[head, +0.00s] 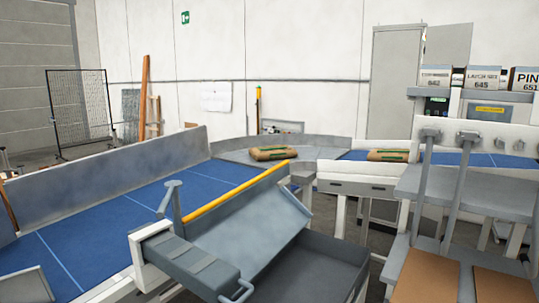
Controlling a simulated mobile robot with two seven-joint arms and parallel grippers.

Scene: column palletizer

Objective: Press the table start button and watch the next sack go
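A brown sack with green marking (273,153) lies on the grey curved table section (318,153) at the back centre. A second brown sack with green marking (388,155) lies to its right on a blue belt (352,155), near the white upright. A small dark panel with a green patch (437,105) is under the labelled boxes at the right; I cannot tell whether it holds the start button. No other button can be made out. Neither of my grippers is in view.
A wide blue conveyor (130,212) with grey side walls runs across the left. A yellow rail (235,189) edges it, beside a grey chute (265,228). Grey shelving (490,188) with brown boards (425,277) stands at the right. A mesh screen (80,105) stands at the back left.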

